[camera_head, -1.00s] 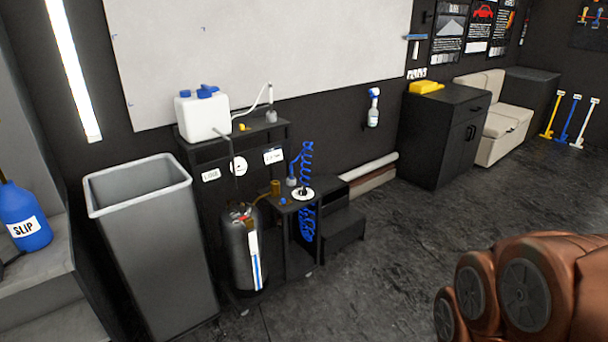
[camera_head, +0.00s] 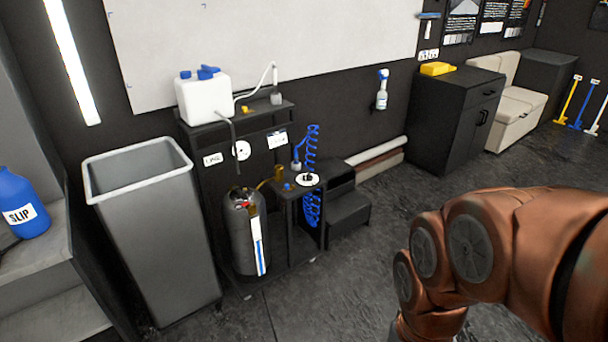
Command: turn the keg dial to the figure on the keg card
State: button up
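I cannot tell which is the keg card. My copper-coloured arm shows at the lower right, far from the keg; its gripper is outside the frame.
A tall grey bin (camera_head: 140,230) stands left of the black cart (camera_head: 285,110). A blue coiled hose (camera_head: 312,150) hangs at the cart's right. A low black step (camera_head: 347,212) and rolls (camera_head: 380,158) lie farther right. The floor (camera_head: 345,290) in front is clear.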

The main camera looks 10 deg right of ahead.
aim_at(307, 177)
jog(key=u, duration=0.3)
jog(key=i, duration=2.7)
jog(key=u, duration=0.05)
